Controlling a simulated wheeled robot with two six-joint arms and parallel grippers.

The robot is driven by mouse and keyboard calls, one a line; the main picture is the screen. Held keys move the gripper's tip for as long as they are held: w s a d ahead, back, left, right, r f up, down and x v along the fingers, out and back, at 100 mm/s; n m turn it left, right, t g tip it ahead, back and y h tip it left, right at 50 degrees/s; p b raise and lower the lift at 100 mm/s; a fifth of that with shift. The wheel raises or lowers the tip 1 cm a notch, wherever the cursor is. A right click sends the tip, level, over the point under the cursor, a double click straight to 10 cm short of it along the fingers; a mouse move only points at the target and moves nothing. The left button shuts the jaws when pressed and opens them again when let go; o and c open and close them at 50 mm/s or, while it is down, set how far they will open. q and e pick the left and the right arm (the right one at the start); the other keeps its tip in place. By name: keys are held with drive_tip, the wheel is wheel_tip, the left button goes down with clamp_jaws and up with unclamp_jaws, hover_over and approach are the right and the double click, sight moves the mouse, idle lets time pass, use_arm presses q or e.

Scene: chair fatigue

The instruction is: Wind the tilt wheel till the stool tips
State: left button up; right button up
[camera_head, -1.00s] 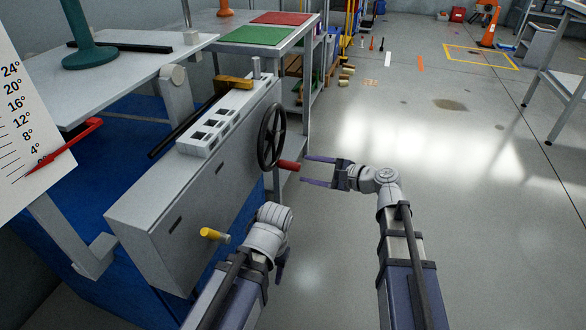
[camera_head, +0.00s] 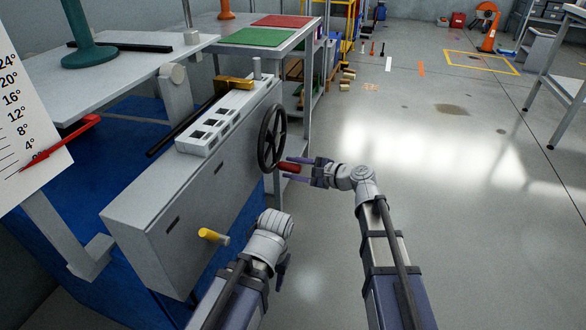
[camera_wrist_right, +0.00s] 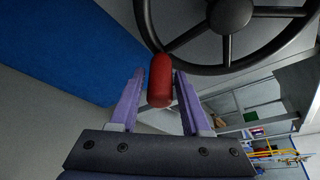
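The black tilt wheel (camera_head: 263,140) is on the right end of the grey housing, and its red handle (camera_head: 289,168) sticks out low on it. The wheel also shows in the right wrist view (camera_wrist_right: 229,16), with the red handle (camera_wrist_right: 160,82) between my fingers. My right gripper (camera_head: 295,167) is open, its fingers on either side of the handle. The teal stool (camera_head: 88,50) stands on the pale tilt plate (camera_head: 115,75), its top cut off. The red pointer (camera_head: 60,142) is near the scale's low end. My left gripper (camera_head: 281,272) hangs low, its fingers mostly hidden.
A yellow-tipped knob (camera_head: 210,235) sticks out from the housing (camera_head: 165,205) near my left arm. A bench with green (camera_head: 258,35) and red mats stands behind. The floor to the right (camera_head: 450,180) is clear.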

clamp_jaws()
idle(1.1)
